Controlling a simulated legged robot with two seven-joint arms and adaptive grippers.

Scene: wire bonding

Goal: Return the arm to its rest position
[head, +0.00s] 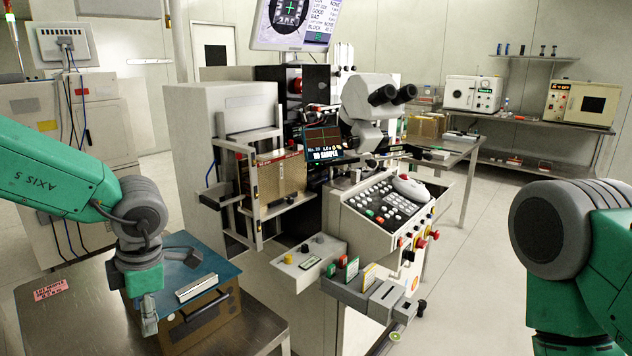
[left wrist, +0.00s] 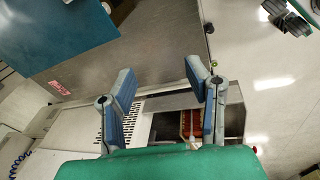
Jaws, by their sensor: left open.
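My left arm, green with grey joints, comes in from the left in the head view. Its gripper (head: 148,312) points down over the steel table (head: 45,325), at the left side of a brown case with a blue top (head: 205,262). I cannot tell whether it touches the case. In the left wrist view my left gripper (left wrist: 160,82) has its two blue-grey fingers spread wide with nothing between them. My right arm (head: 560,240) shows at the right edge of the head view; its gripper is out of the picture.
A small pale block (head: 196,288) lies on the blue top. The wire bonder, with its keypad (head: 385,210), microscope (head: 375,105) and magazine rack (head: 270,185), stands in the middle. A bench with ovens (head: 472,94) is at the back right. The floor (head: 480,270) between bonder and right arm is clear.

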